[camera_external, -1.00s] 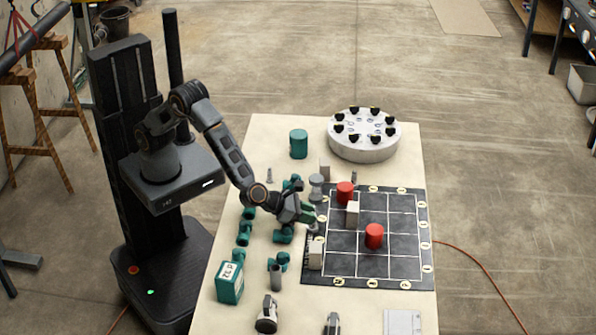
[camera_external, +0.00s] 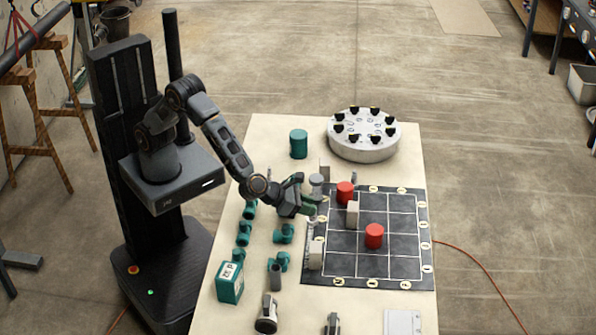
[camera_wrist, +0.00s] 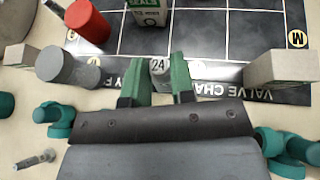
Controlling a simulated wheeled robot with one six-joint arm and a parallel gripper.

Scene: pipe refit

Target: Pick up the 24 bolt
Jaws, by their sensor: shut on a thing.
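The 24 bolt (camera_wrist: 159,68) is a small grey piece with a round pale top marked 24, seen in the wrist view. My gripper (camera_wrist: 160,85) has its two green fingers closed on either side of it. In the external view my gripper (camera_external: 315,203) is over the left edge of the black mat. The bolt is mostly hidden by the fingers there, and I cannot tell how far it is above the table.
The gridded mat (camera_external: 342,267) holds red cylinders (camera_external: 374,236) and a pale block (camera_external: 352,215). A grey cylinder (camera_wrist: 67,68) and a beige block (camera_wrist: 281,66) flank my gripper. Teal fittings (camera_external: 243,232) stand left. A round carousel (camera_external: 362,149) is at the back.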

